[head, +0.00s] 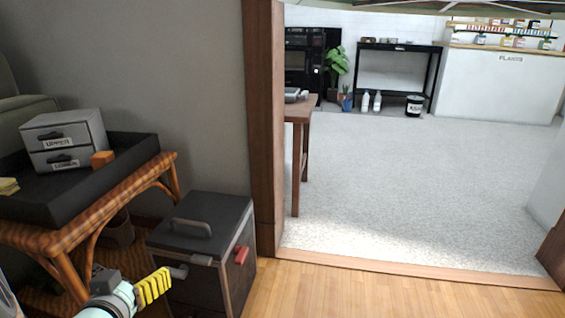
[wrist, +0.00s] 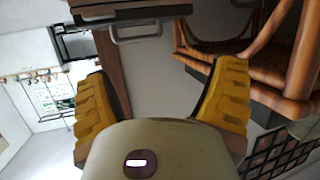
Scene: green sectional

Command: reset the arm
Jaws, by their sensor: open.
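My gripper (head: 154,287) shows at the lower left of the head view, with a yellow ribbed finger in front of the dark box. In the wrist view my gripper (wrist: 160,105) has its two yellow fingers spread wide apart, with nothing between them. The dark box (head: 205,235) with a grey handle on its lid and a red latch stands on the floor just beyond my gripper. Part of this box also shows at the top of the wrist view (wrist: 130,12).
A rattan table (head: 110,203) at left holds a black tray (head: 105,180) with a grey two-drawer unit (head: 65,140) and an orange block (head: 102,159). A wooden door frame (head: 264,130) stands right of the box. The carpeted floor (head: 420,180) beyond the doorway is mostly clear.

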